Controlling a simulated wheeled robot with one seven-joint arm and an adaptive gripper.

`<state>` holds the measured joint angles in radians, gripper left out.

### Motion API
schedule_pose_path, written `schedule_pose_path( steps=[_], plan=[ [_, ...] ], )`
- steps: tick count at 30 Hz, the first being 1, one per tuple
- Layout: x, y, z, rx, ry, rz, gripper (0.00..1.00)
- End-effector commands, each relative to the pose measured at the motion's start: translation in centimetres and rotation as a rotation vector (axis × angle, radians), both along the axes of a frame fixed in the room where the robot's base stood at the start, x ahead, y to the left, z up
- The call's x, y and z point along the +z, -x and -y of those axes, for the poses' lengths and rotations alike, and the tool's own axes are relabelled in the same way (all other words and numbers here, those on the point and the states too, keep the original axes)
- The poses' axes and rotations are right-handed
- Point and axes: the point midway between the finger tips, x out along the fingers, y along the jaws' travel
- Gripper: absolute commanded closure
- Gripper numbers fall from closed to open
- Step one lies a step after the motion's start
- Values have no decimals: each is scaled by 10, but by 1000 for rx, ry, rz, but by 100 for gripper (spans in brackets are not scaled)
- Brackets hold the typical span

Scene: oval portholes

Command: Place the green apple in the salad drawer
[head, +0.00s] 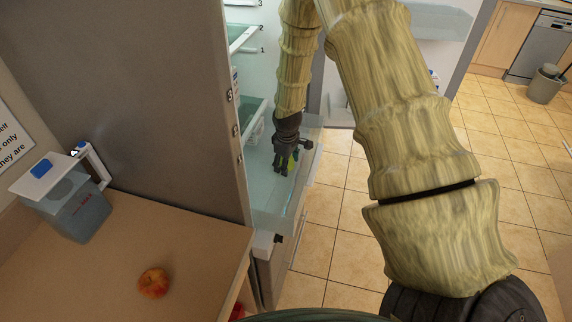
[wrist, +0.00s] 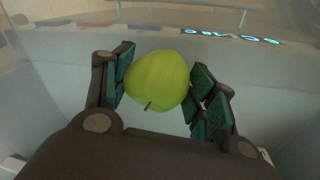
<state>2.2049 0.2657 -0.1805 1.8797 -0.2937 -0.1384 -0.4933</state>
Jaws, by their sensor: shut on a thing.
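The green apple (wrist: 157,80) sits between the two fingers of my gripper (wrist: 158,92) in the wrist view, its stem towards the camera. My gripper is shut on it. In the head view my gripper (head: 285,160) points down inside the pulled-out salad drawer (head: 268,214), a pale clear bin low in the open fridge. Only a sliver of the apple (head: 293,158) shows there beside the dark fingers. Whether the apple touches the drawer floor I cannot tell.
A fridge side panel (head: 150,80) stands left of the drawer, with shelves (head: 242,36) above it. Tiled floor (head: 335,215) lies open to the right.

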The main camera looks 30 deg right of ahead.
Motion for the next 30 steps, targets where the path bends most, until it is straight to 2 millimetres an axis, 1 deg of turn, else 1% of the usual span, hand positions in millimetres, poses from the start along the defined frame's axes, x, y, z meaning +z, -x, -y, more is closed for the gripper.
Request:
schedule_pose_path(
  steps=[5, 10, 15, 16, 19, 20, 30],
  plan=[
    [-10, 5, 0, 0, -1, 5, 70],
    [-17, 2, 0, -1, -1, 3, 70],
    [-20, -1, 0, 0, 0, 1, 70],
    [-20, -1, 0, 0, 0, 1, 41],
    [-20, -1, 0, 0, 0, 1, 23],
    [-20, -1, 0, 0, 0, 1, 21],
    [-19, -1, 0, -1, -1, 1, 21]
  ],
)
